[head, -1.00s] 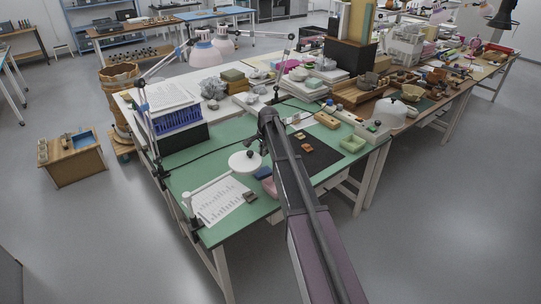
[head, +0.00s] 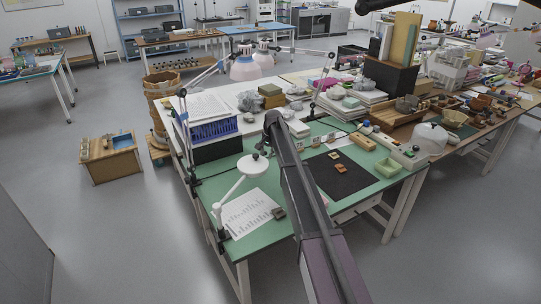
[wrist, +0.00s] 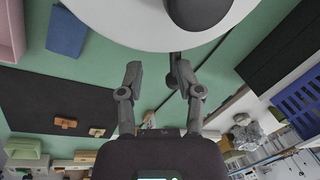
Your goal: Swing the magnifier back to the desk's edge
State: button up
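The magnifier has a round white head (head: 253,166) on a white jointed arm (head: 229,189) clamped at the green desk's left edge. Its head hangs over the desk, behind the printed sheet. In the wrist view the white head (wrist: 140,33) fills the top, with a dark round part on it. My gripper (wrist: 154,76) is beside the rim with its fingers apart. A small dark piece shows by the right fingertip; I cannot tell whether they touch. In the head view the fingers are hard to make out near the dark end of my arm.
The printed sheet (head: 246,214) lies at the desk's front left. A blue rack (head: 212,132) and a clamped lamp (head: 243,67) stand behind. A black mat (head: 352,182) with small sherds lies right of my arm.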

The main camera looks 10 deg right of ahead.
jog(key=shift+f, duration=0.15)
notch_tip(320, 180, up, 16)
jog(key=s+d+p, duration=0.1)
jog(key=d+p, duration=0.1)
jog(key=p, duration=1.3)
jog(key=shift+s+d+p, duration=0.25)
jog(key=shift+s+p, duration=0.05)
jog(key=shift+p, duration=0.05)
dwell(1.1)
jog(key=shift+f, duration=0.15)
jog(key=shift+s, duration=0.2)
jog(key=c, duration=0.6)
jog(key=s+d+f+n+b, duration=0.1)
jog(key=s+n, duration=0.1)
jog(key=s, duration=1.3)
jog(key=s+d+f+n+h+b, duration=0.1)
jog(key=s+f+n+b, duration=0.1)
jog(key=s, duration=1.4)
jog(key=s+d+f+n+g+b, duration=0.1)
jog(key=s+f+n, duration=0.1)
jog(key=s, duration=1.3)
jog(key=shift+s+n+h+b, duration=0.15)
jog(key=shift+n+h+b, duration=0.25)
jog(key=shift+n, duration=0.1)
grip_shut()
jog(key=shift+f, duration=0.1)
